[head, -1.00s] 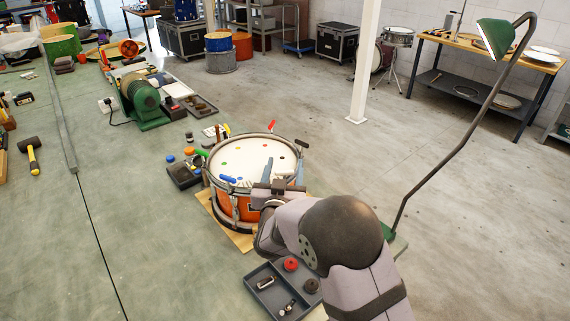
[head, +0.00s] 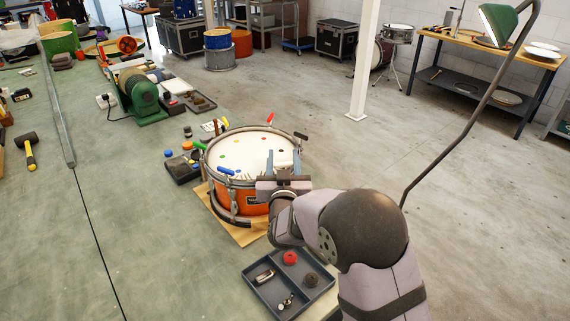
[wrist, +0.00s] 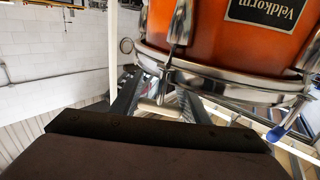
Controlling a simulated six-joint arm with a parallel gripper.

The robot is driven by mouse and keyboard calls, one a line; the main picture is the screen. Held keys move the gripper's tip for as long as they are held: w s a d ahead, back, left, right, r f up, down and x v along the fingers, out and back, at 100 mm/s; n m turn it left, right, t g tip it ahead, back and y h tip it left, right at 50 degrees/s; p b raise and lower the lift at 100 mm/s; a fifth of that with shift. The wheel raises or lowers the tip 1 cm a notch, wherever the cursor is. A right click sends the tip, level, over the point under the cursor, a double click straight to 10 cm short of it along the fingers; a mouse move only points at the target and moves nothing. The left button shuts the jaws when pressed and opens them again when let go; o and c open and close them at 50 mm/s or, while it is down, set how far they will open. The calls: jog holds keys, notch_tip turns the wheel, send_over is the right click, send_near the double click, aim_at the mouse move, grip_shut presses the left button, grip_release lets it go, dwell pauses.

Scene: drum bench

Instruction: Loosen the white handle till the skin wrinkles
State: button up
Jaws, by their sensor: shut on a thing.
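In the wrist view, my gripper (wrist: 158,100) is shut on the white handle (wrist: 160,109), beside the metal hoop. My wrist hides part of the drum's right side in the head view.
Blue (head: 226,171), green (head: 199,144), yellow (head: 225,122), red (head: 270,118) and black (head: 301,136) handles stand around the rim. A grey tray (head: 262,298) lies in front. A lamp (head: 497,22) rises at right.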

jog(key=shift+s+a+n+y+b, duration=0.1)
jog(key=shift+a+n+y+b, duration=0.1)
jog(key=shift+n+y+b, duration=0.25)
jog(key=shift+a+n+y+b, duration=0.15)
jog(key=shift+a+n+y, duration=0.1)
jog(key=shift+y, duration=0.4)
jog(key=o, duration=0.9)
jog(key=shift+d, duration=0.15)
jog(key=shift+b+v, duration=1.05)
jog(key=shift+v, duration=2.6)
jog(key=shift+r, duration=0.2)
